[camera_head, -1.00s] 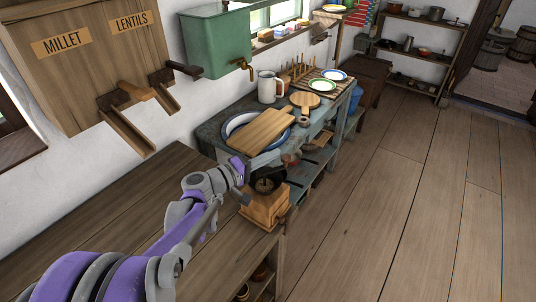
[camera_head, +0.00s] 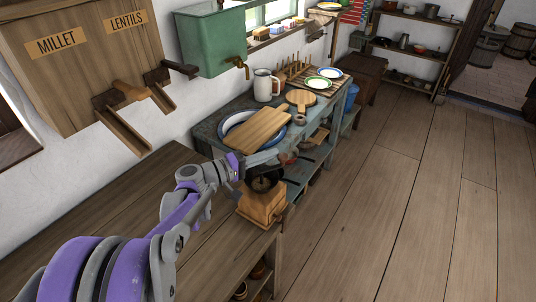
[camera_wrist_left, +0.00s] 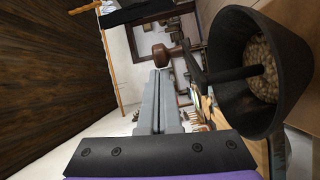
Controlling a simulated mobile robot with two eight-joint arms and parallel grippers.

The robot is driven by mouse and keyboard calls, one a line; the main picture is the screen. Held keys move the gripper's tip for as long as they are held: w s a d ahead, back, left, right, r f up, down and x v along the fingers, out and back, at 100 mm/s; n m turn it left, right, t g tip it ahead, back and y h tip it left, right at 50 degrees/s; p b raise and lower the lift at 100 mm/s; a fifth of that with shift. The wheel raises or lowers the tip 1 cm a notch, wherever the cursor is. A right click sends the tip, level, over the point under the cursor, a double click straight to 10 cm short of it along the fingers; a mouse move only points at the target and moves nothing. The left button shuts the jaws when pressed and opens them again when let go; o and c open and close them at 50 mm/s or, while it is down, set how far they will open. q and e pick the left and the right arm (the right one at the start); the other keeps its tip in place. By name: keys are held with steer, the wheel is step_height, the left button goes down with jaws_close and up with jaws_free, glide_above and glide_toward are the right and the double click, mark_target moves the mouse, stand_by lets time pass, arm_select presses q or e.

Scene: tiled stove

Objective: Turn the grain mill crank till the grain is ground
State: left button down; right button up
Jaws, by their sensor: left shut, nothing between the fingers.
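The grain mill has a wooden box body (camera_head: 262,207) and a dark hopper (camera_head: 266,182), and stands at the right end of the wooden bench. In the left wrist view the black hopper (camera_wrist_left: 228,62) holds pale grain (camera_wrist_left: 262,68). The crank (camera_wrist_left: 190,58) reaches out of the hopper and ends in a brown knob (camera_wrist_left: 163,52). My left gripper (camera_head: 277,155) is over the mill in the head view, its fingers shut and empty. In the wrist view its grey fingertips (camera_wrist_left: 158,74) point towards the knob; I cannot tell whether they touch it. My right gripper is out of view.
The wooden bench (camera_head: 130,215) is bare to the left. Behind the mill, a blue-grey table (camera_head: 212,130) carries a cutting board (camera_head: 257,130), a mug (camera_head: 265,85) and plates. Wall dispensers (camera_head: 90,60) hang at the left. The floor to the right is clear.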

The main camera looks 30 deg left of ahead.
arm_select(q)
steer(key=shift+h, duration=0.3)
steer(key=m+g+h, duration=0.2)
steer(key=d+m+g+h, duration=0.1)
steer(key=m+g+h, duration=0.1)
steer(key=shift+s+g, duration=0.15)
steer(key=shift+g, duration=0.25)
steer(key=shift+s+d, duration=0.55)
stand_by(0.8)
